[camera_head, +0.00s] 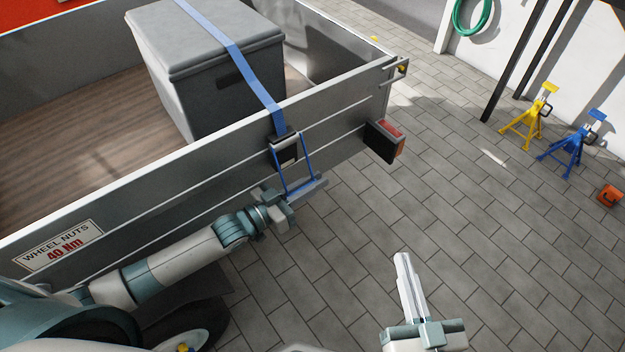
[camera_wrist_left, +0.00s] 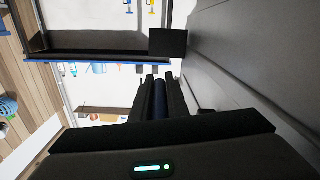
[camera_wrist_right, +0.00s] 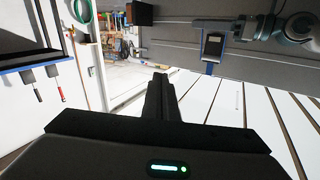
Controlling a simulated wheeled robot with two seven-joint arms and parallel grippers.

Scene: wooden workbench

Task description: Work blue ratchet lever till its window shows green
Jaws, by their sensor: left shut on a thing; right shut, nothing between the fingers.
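The ratchet (camera_head: 285,147) hangs on the outside of the trailer's side wall, at the lower end of a blue strap. Its blue lever (camera_head: 304,152) hangs down from it as a narrow frame. My left gripper (camera_head: 308,187) is shut on the lower end of the lever; the left wrist view shows a dark blue bar (camera_wrist_left: 159,98) between its fingers. The right wrist view also shows the ratchet (camera_wrist_right: 213,45), but I cannot make out its window's colour. My right gripper (camera_head: 405,272) is shut and empty, out over the paving, apart from the lever.
The blue strap (camera_head: 240,60) runs over a grey lidded box (camera_head: 175,75) on the trailer bed. A tail light (camera_head: 385,141) juts from the trailer corner, right of the ratchet. Yellow (camera_head: 527,120) and blue (camera_head: 570,148) stands are farther right. The paving between is clear.

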